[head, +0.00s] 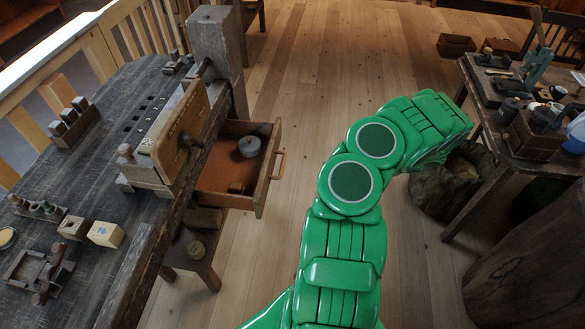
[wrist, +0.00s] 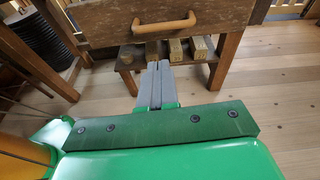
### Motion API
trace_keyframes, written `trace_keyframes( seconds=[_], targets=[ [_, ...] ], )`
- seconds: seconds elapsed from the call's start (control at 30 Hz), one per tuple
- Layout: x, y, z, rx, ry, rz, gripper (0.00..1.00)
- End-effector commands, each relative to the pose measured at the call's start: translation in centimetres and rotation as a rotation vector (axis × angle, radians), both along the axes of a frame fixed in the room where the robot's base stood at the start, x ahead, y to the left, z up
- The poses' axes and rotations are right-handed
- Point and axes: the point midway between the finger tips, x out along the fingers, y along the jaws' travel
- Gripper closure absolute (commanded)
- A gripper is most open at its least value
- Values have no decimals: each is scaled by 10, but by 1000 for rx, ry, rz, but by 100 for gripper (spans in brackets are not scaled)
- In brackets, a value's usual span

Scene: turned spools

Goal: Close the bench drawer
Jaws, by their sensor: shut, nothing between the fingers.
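The bench drawer (head: 240,196) stands pulled out from the right side of the dark wooden bench (head: 105,95) in the head view. Its front carries a light wooden handle (head: 280,163). A grey round piece and a small brown block lie inside it. In the wrist view the drawer front (wrist: 105,27) fills the top, with its handle (wrist: 163,24) facing me. My gripper (wrist: 160,66) is shut and empty, and its grey fingers point toward the drawer, showing below the handle in the picture. In the head view my fingers cannot be made out; my green arm is right of the drawer, apart from it.
A wooden vise jaw (head: 178,130) and small blocks are on the bench. Wooden blocks (wrist: 198,48) rest on a low shelf beneath the drawer. A second table (head: 530,150) with tools and a dark sack (head: 440,195) stand at right. Plank floor lies clear between.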

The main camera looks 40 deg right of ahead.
Motion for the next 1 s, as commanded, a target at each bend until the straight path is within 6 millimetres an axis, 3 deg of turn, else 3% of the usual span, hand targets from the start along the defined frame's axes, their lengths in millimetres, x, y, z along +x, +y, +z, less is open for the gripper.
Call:
trace_keyframes(
  seconds=[0.1, 0.27, 1.0],
  targets=[
    [-7, 5, 0, 65, 1, -38, 100],
    [-2, 12, -1, 78, 1, -43, 100],
    [76, 90, -24, 76, 2, -38, 100]
  ],
)
